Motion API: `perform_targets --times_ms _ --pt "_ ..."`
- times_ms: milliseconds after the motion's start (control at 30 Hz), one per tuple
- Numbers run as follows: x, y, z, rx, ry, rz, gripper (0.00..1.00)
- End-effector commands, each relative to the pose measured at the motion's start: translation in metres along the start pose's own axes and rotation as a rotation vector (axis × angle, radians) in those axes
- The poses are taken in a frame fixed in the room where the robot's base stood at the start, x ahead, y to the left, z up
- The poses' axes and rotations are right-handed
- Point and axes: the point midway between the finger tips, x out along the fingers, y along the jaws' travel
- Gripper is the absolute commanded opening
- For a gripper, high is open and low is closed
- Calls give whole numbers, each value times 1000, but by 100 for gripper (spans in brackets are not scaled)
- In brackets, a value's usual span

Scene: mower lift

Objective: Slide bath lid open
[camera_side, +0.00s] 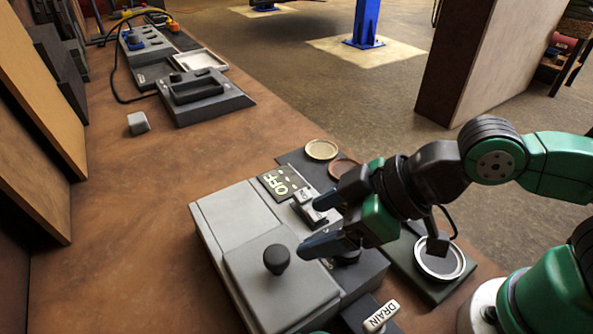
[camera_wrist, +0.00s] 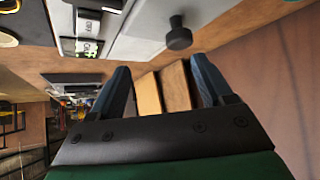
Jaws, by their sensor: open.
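The bath is a grey box on the bench (camera_side: 215,217), and its flat grey lid (camera_side: 285,297) carries a round black knob (camera_side: 277,259). The lid covers the front part of the box top in the side view. In the wrist view the knob (camera_wrist: 178,34) stands on the light grey lid (camera_wrist: 140,35), beyond and between the fingers. My gripper (camera_side: 322,222) is open and empty, with dark blue fingertips above the right side of the bath. The lower finger is to the right of the knob and appears apart from it. The inside of the bath is hidden.
A DRAIN handle (camera_side: 381,316) is at the front. A round dish (camera_side: 440,258) lies under my wrist. A white cube (camera_side: 138,122) and grey fixtures stand farther back. The bench left of the bath is clear.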

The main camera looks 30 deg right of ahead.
Motion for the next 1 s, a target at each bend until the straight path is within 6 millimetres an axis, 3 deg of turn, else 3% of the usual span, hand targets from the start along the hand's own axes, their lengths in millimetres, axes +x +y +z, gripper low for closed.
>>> perform_targets --times_ms 33,167,1000 --pt "1 -11 0 -31 7 -30 73" --pt "2 -21 -1 -60 17 -57 73" --pt "52 -23 -2 -57 17 -54 73"
